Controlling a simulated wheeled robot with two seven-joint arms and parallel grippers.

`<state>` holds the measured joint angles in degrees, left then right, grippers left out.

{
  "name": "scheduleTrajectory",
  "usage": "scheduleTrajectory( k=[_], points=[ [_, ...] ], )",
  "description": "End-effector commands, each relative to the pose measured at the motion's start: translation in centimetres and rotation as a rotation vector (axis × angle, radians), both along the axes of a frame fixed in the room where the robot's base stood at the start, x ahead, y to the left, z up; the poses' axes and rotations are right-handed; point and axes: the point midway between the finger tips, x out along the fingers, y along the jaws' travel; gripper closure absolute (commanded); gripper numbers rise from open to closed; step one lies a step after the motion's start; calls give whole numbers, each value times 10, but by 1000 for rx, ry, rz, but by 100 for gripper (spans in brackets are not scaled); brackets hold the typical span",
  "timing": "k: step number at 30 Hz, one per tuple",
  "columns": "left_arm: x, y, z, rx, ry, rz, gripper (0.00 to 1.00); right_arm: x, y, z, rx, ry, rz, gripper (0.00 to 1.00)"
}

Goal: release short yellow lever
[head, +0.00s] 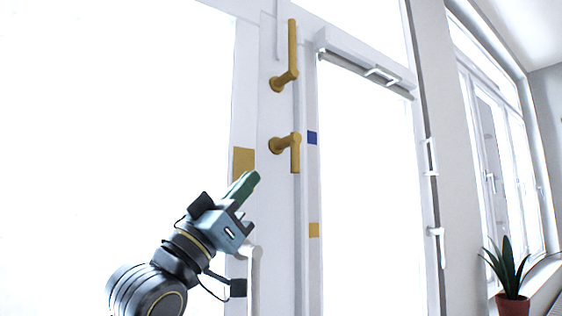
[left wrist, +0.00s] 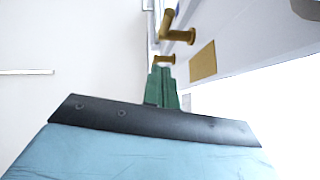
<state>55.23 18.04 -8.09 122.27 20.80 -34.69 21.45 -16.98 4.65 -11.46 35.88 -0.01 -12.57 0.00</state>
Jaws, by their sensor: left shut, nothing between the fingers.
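The short yellow lever (head: 295,155) is on the white door frame in the head view, its handle hanging straight down from its pivot. A longer yellow lever (head: 292,50) is above it, its handle pointing up. My left gripper (head: 249,179) is below and left of the short lever, apart from it, with its green fingers together and empty, pointing up and right. In the left wrist view the closed fingers (left wrist: 162,76) point toward two yellow levers; I cannot tell surely which is which there. My right gripper is not in view.
A gold square (head: 243,163) is on the frame just above my left fingers. A white handle (head: 254,278) stands just below my left gripper. A potted plant (head: 512,285) is at far right.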

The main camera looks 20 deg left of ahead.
Motion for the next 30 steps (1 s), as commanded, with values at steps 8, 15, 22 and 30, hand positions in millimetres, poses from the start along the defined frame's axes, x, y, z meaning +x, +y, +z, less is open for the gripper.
scheduleTrajectory(
  k=[8,15,22,30],
  points=[
    [38,-20,46,-1,0,-1,100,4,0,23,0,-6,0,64],
    [66,-33,41,0,1,-1,100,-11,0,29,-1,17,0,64],
    [71,-37,40,1,0,-1,100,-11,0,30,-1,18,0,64],
    [73,-38,39,0,1,-1,100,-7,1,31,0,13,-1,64]
  ],
)
